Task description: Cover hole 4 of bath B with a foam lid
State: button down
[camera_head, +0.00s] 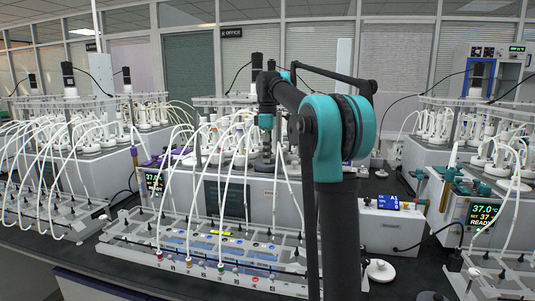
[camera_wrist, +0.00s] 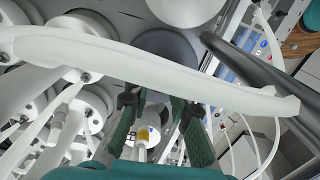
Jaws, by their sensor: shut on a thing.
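In the head view my gripper (camera_head: 265,152) points down among the bottles of the middle bath (camera_head: 295,208). In the wrist view my gripper (camera_wrist: 160,102) shows its two green and black fingers, with a white tube crossing in front of the tips. A dark grey round disc (camera_wrist: 165,48) shows just past the tips and looks like the foam lid in my grip. I cannot make out hole 4 or a bath letter.
White capped bottles (camera_wrist: 75,35) crowd the left of the wrist view. White hoses (camera_head: 225,170) arch from the bath to a valve rack (camera_head: 200,250) in front. A control box (camera_head: 390,225) stands at right. A white round piece (camera_head: 380,270) lies on the dark bench.

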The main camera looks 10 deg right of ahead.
jog(key=c, duration=1.3)
grip_release()
notch_tip(320, 180, up, 12)
